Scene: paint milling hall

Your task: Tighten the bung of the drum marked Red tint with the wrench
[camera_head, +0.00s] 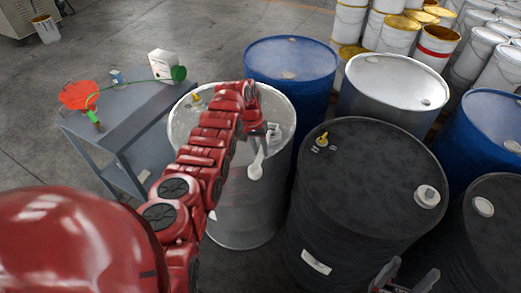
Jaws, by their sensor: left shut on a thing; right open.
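My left gripper (268,131) is shut on a pale grey wrench (257,163) above the right part of the grey steel drum's lid. The wrench's wider end points toward the front rim. I cannot tell whether it touches a bung, and my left arm hides much of the lid. The grey steel drum (245,222) has a yellow fitting (195,97) at its back left. No drum label is readable, so I cannot tell which is Red tint. My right gripper (405,281) is open and empty at the bottom edge, in front of the black drum (365,185).
Blue drums (290,60) (490,125), a white-topped drum (395,82) and another black drum (490,235) crowd close by. Open floor lies behind the cart.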

